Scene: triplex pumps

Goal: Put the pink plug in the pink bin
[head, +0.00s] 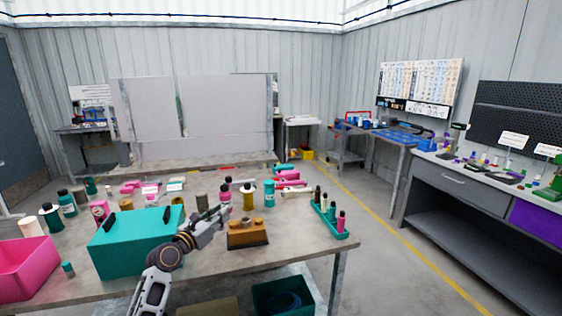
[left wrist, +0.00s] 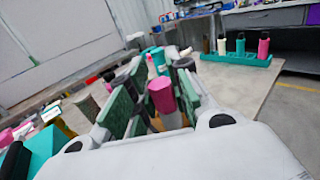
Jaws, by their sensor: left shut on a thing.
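The pink plug (left wrist: 162,97) shows in the left wrist view as a small upright pink cylinder between the green-padded fingers of my left gripper (left wrist: 155,115). The gripper is shut on it. In the head view my left gripper (head: 218,220) is over the table, right of the teal box and behind the brown block; the plug is hard to pick out there among other pink parts. The pink bin (head: 22,268) stands at the table's left front, cut off by the picture edge. My right gripper is not in view.
A teal box (head: 120,262) stands between the gripper and the pink bin. A brown block (head: 248,236) and a teal rack (head: 328,222) of bottles are to the right. Many bottles and parts crowd the table behind. The front right tabletop (head: 290,252) is clear.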

